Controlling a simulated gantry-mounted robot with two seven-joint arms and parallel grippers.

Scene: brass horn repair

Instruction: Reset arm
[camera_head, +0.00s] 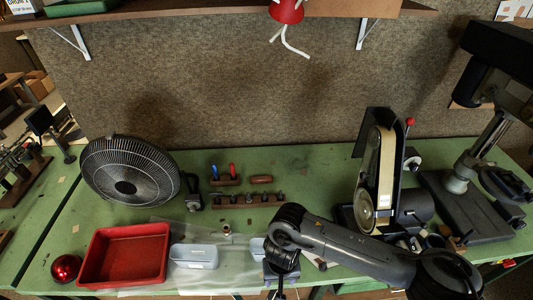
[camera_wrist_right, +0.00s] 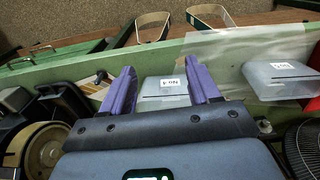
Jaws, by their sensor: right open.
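My right arm reaches in from the right in the head view, and its gripper (camera_head: 281,278) points down near the bench's front edge, mostly hidden by the wrist. In the right wrist view the gripper (camera_wrist_right: 160,70) has its two purple fingers spread, with nothing held between them. A labelled translucent box (camera_wrist_right: 163,88) shows beyond and between the fingers; I cannot tell its distance from them. In the head view it is partly hidden behind my wrist. My left gripper is in neither view.
A fan (camera_head: 128,170) and tool racks (camera_head: 248,201) stand behind. A belt sander (camera_head: 376,175) and a drill press (camera_head: 468,195) stand at the right.

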